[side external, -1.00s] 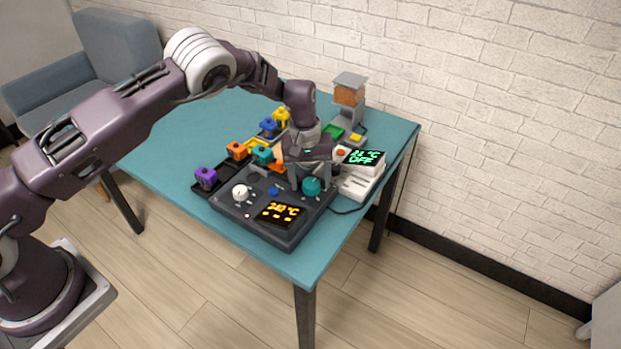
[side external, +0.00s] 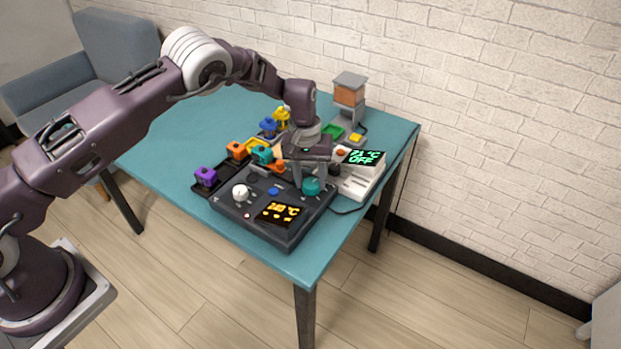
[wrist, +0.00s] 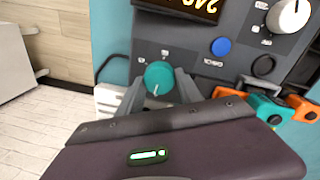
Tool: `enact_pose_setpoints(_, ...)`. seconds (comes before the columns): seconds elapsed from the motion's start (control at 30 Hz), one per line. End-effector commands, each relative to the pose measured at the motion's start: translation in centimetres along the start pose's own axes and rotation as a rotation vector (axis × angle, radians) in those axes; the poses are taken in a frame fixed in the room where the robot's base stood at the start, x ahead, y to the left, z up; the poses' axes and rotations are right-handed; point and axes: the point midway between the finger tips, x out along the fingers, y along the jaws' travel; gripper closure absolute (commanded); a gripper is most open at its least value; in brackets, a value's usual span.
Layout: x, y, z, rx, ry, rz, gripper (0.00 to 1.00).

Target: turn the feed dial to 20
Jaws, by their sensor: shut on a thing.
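The teal dial (side external: 311,187) is on the right end of the dark control panel (side external: 240,218). It also shows in the wrist view (wrist: 159,77), with a pale pointer line and small marks around it that are too small to read. My gripper (side external: 309,180) points down over it, and its two fingers stand on either side of the dial in the wrist view (wrist: 159,86). The jaws are shut on the dial. A white dial (side external: 240,193) sits at the panel's other end. I cannot read which dial is labelled feed.
The panel has a lit orange display (side external: 279,213) and a blue button (side external: 273,191). A white device with a green display (side external: 363,158) stands close behind my gripper. The table's left part is clear.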

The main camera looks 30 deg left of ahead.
Motion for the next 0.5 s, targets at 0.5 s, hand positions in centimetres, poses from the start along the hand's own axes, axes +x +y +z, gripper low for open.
enact_pose_setpoints(0.5, -0.08, 0.15, -0.14, 0.476, -0.033, 0.002, 0.98)
